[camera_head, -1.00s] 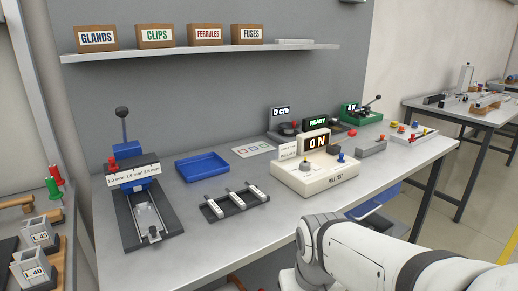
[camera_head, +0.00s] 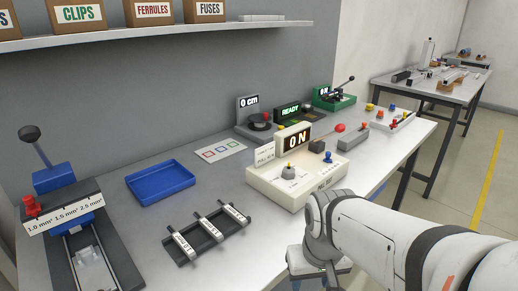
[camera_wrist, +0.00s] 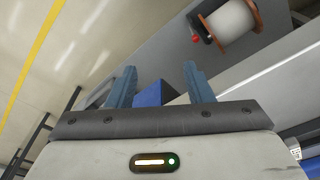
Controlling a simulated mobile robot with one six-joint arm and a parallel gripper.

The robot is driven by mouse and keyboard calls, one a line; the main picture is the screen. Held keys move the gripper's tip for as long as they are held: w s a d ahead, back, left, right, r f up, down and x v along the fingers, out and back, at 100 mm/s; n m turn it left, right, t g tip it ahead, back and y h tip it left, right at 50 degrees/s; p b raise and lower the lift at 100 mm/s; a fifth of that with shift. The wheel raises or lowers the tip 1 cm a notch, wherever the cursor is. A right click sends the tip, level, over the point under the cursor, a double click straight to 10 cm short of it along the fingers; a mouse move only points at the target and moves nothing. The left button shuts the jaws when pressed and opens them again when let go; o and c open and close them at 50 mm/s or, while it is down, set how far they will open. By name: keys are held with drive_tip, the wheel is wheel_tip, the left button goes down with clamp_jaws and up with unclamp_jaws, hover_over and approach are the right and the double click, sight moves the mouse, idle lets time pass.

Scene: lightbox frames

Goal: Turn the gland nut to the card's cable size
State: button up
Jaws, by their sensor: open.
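My gripper (camera_wrist: 160,68) shows in the wrist view with its two blue-grey fingers apart and nothing held between them. A blue block-like shape (camera_wrist: 150,94) shows beyond the fingers; I cannot tell its distance. I cannot make out a gland nut in either view. A white card with coloured squares (camera_head: 220,151) lies flat at the back of the bench in the head view. A small upright card (camera_head: 265,155) stands by the cream pull-test box (camera_head: 278,184); its writing is too small to read. My white arm crosses the lower right, in front of the bench.
The bench (camera_head: 130,222) carries a blue tray (camera_head: 160,183), a black rack (camera_head: 207,234), a lever press (camera_head: 62,210) and a green lever device (camera_head: 333,98). A second table (camera_head: 440,88) stands at the back right. Open floor (camera_head: 470,180) lies to the right.

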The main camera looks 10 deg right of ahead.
drive_tip(key=shift+o, duration=0.5)
wheel_tip(320, 180, up, 16)
drive_tip(key=w+p, duration=0.1)
drive_tip(key=p, duration=1.3)
drive_tip(key=shift+d+r+p, duration=0.25)
drive_tip(key=shift+d+p, duration=0.05)
drive_tip(key=shift+d, duration=0.15)
drive_tip(key=w+r+n+p, duration=0.2)
drive_tip(key=w+r+p, duration=0.3)
drive_tip(key=r, duration=0.2)
drive_tip(key=n+g, duration=0.2)
drive_tip(key=n, duration=0.6)
approach(288, 172)
drive_tip(key=shift+w+d+f, duration=0.1)
drive_tip(key=shift+w+f, duration=0.25)
drive_tip(key=shift+w, duration=0.2)
drive_tip(key=shift+w+f, duration=0.2)
drive_tip(key=shift+w, duration=0.05)
drive_tip(key=shift+f, duration=3.8)
drive_tip(key=shift+c, duration=0.2)
